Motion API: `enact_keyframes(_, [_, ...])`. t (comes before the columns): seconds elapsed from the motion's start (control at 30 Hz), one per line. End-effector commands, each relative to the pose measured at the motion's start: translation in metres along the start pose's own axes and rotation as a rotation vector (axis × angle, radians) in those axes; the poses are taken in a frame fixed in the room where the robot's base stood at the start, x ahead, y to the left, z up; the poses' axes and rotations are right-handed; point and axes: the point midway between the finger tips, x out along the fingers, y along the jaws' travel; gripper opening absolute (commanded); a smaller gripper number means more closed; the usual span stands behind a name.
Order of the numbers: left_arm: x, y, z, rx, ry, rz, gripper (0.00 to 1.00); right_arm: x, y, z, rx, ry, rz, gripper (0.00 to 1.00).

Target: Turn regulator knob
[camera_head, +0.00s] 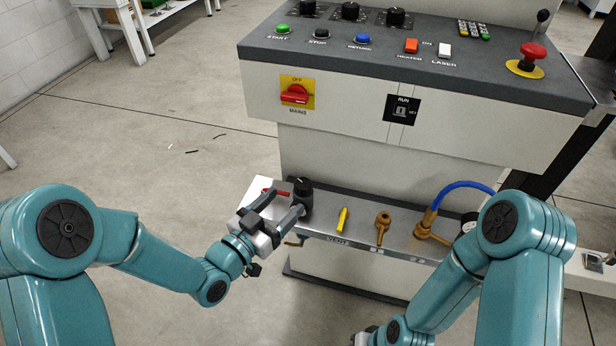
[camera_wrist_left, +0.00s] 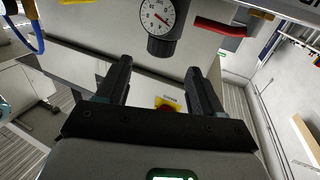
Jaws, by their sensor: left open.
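The black regulator (camera_head: 304,187) stands at the left end of the grey lower shelf, its lower part partly hidden by my gripper. In the left wrist view the regulator's round white gauge (camera_wrist_left: 158,16) shows, with the black knob (camera_wrist_left: 161,47) below it. My left gripper (camera_head: 285,202) is open beside the regulator. In the left wrist view my left gripper (camera_wrist_left: 158,70) has its fingers spread, with the knob beyond the tips and nothing between them. My right gripper (camera_head: 364,338) barely shows at the bottom edge; its fingers cannot be made out.
A red handle (camera_wrist_left: 220,27) is close to the regulator. A yellow lever (camera_head: 343,219), a brass valve (camera_head: 382,222) and a brass fitting with a blue hose (camera_head: 462,185) line the shelf (camera_head: 362,235). The control panel (camera_head: 350,55) overhangs behind. Open floor lies left.

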Motion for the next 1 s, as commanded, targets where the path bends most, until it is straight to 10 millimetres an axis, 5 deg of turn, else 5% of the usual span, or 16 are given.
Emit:
enact_keyframes(0.4, [0.086,-0.001,0.001,0.001,0.002,-0.002,0.67,0.007,0.003,0.000,0.000,0.000,0.000,0.43])
enact_keyframes(0.87, [0.101,-0.001,0.000,0.000,0.000,-0.003,0.67,0.008,0.003,0.000,0.000,0.000,0.000,0.43])
enact_keyframes(1.0, [0.101,-0.001,0.000,0.000,0.000,-0.003,0.21,0.008,0.003,0.000,0.000,0.000,0.000,0.43])
